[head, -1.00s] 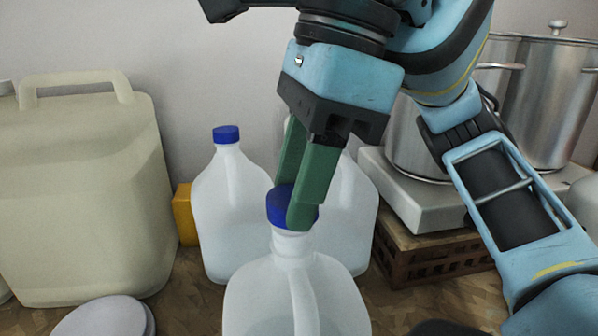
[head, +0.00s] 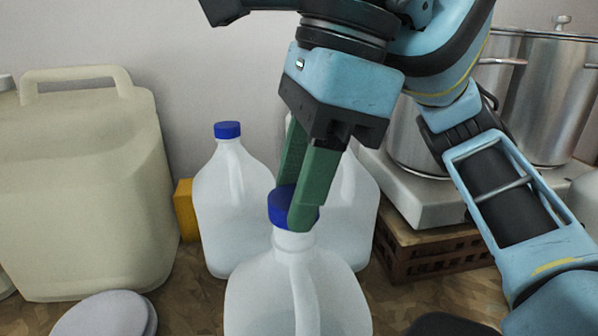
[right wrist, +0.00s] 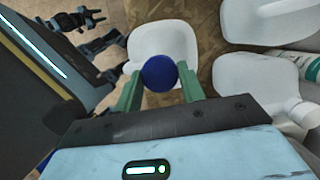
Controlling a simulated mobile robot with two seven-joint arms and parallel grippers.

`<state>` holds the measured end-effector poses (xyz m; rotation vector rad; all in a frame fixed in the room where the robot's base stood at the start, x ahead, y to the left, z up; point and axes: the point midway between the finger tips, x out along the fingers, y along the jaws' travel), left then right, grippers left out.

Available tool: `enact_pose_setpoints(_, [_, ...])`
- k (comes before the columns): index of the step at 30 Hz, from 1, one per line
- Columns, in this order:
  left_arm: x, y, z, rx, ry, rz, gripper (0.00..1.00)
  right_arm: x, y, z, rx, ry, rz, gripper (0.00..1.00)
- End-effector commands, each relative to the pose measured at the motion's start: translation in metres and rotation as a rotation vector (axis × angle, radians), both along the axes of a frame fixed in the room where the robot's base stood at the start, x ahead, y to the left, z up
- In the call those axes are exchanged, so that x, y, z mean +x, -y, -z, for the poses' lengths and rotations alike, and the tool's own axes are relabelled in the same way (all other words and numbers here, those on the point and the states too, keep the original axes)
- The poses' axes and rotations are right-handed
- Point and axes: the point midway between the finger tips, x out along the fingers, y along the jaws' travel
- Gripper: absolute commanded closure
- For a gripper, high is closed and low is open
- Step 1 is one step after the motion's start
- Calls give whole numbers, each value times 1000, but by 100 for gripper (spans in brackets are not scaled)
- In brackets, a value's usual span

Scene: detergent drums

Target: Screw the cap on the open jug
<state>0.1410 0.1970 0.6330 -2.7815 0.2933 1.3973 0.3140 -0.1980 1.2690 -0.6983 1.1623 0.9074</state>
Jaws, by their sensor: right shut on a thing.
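A translucent white jug (head: 295,290) stands upright at the bottom middle of the head view. A blue cap (head: 281,207) sits at the top of its neck. My right gripper (head: 292,212) comes down from above and is shut on the cap, a green finger on either side. In the right wrist view the round blue cap (right wrist: 159,73) lies between the two finger tips, over the jug (right wrist: 150,42). The fingers hide part of the cap, and whether its thread is engaged cannot be told. My left gripper is not in the head view.
A blue-capped jug (head: 230,205) stands behind on the left, another jug (head: 352,215) behind my gripper. A large beige canister (head: 85,190) is at left, a grey round lid (head: 105,315) in front. Steel pots (head: 540,95) stand on a white slab (head: 415,200) at right.

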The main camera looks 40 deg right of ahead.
Motion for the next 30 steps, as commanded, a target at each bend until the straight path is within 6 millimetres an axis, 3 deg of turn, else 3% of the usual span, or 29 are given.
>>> enact_pose_setpoints(30, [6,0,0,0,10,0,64,0,0,8,-1,0,0,81])
